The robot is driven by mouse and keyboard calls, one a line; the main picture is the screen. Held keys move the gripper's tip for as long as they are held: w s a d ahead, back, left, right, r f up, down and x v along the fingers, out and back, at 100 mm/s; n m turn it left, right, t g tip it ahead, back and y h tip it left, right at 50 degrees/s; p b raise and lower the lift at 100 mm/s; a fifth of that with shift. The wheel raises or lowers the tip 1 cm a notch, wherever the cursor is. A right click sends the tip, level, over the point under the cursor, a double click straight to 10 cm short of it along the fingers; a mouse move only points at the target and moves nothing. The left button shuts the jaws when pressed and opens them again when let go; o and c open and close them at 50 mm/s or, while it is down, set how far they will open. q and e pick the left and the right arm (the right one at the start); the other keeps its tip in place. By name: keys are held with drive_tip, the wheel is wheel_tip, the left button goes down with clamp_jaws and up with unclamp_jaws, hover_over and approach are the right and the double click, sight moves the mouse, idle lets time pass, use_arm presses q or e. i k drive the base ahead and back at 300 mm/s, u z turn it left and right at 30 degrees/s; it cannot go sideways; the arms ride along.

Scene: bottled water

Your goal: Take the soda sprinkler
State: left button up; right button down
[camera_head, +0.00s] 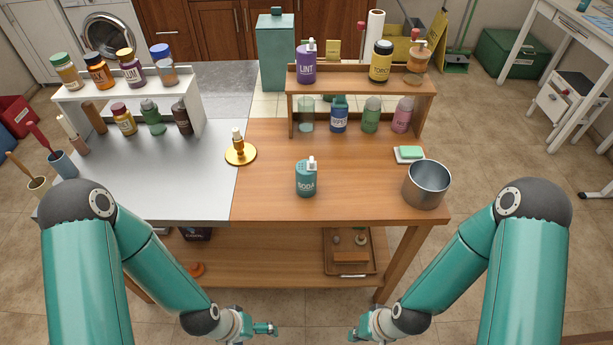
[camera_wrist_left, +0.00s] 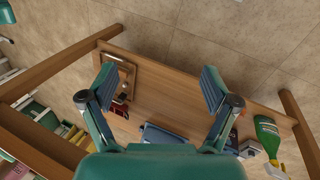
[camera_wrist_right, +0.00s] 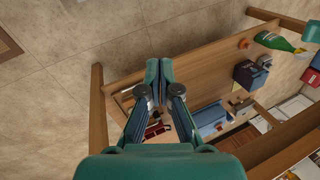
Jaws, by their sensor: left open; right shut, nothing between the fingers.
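The soda sprinkler (camera_head: 306,180) is a teal bottle with a white top and the word SODA on it. It stands upright near the middle of the wooden tabletop (camera_head: 270,200). My left gripper (camera_head: 272,329) is low in front of the table, apart from the bottle. In the left wrist view its two fingers (camera_wrist_left: 158,88) are spread wide with nothing between them. My right gripper (camera_head: 354,334) is also low in front of the table. In the right wrist view its fingers (camera_wrist_right: 159,72) are together and empty. The sprinkler does not show in either wrist view.
A metal pot (camera_head: 427,184) stands at the right front edge. A green sponge on a dish (camera_head: 409,154) lies behind it. A two-level shelf (camera_head: 360,87) with bottles is behind. Free wood surrounds the sprinkler.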

sight(305, 181)
drive_tip(key=u, duration=0.65)
drive_tip(key=i, duration=0.15)
drive_tip(key=z, duration=2.55)
drive_tip(key=k, duration=1.1)
drive_tip(key=u, duration=1.2)
drive_tip(key=i, duration=0.9)
drive_tip(key=z, duration=0.45)
